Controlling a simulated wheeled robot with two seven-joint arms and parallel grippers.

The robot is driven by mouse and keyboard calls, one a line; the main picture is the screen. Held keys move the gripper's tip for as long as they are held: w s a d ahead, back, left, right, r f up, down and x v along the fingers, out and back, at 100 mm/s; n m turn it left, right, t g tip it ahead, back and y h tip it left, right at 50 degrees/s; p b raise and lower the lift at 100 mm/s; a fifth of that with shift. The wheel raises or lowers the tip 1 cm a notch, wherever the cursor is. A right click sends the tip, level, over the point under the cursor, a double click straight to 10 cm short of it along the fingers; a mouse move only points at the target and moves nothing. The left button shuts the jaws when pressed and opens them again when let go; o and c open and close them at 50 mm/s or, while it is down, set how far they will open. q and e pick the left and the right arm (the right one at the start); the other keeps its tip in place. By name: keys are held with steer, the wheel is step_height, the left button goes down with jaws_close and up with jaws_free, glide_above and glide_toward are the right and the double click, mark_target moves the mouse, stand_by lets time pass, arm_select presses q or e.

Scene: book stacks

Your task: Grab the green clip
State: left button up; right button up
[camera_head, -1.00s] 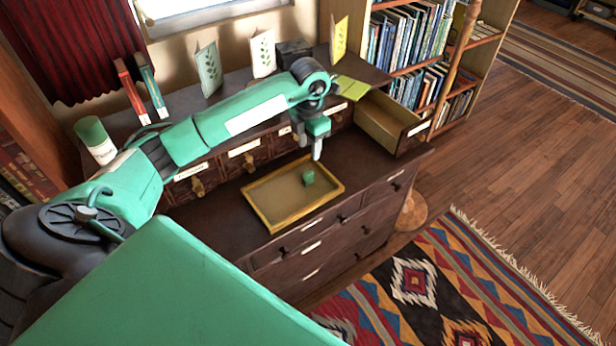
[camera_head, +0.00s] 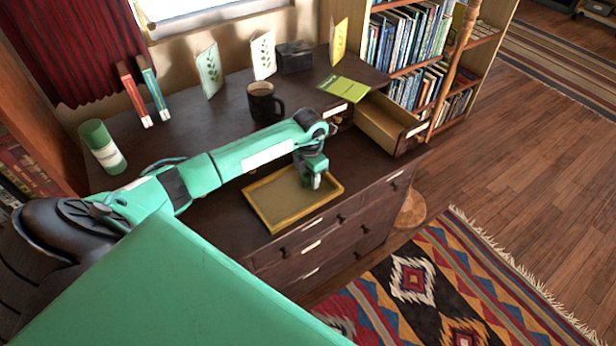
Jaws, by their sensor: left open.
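A shallow tray (camera_head: 268,207) with a yellow rim lies on the dark wooden cabinet. My left arm reaches in from the left, and my left gripper (camera_head: 313,181) points down inside the right part of the tray. It is open, with its fingers low over the spot where the small green clip lay. The clip is now mostly or wholly hidden behind the gripper. I cannot tell whether the fingers touch it. My right gripper is not in view.
A black mug (camera_head: 264,103) stands behind my arm. An open drawer (camera_head: 388,122) juts out to the right of the tray. A green-and-white canister (camera_head: 103,147), upright cards (camera_head: 209,70) and a green booklet (camera_head: 343,88) are on the cabinet top.

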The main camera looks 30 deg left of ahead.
arm_select(q)
jaws_close()
steer(key=shift+r, duration=0.1)
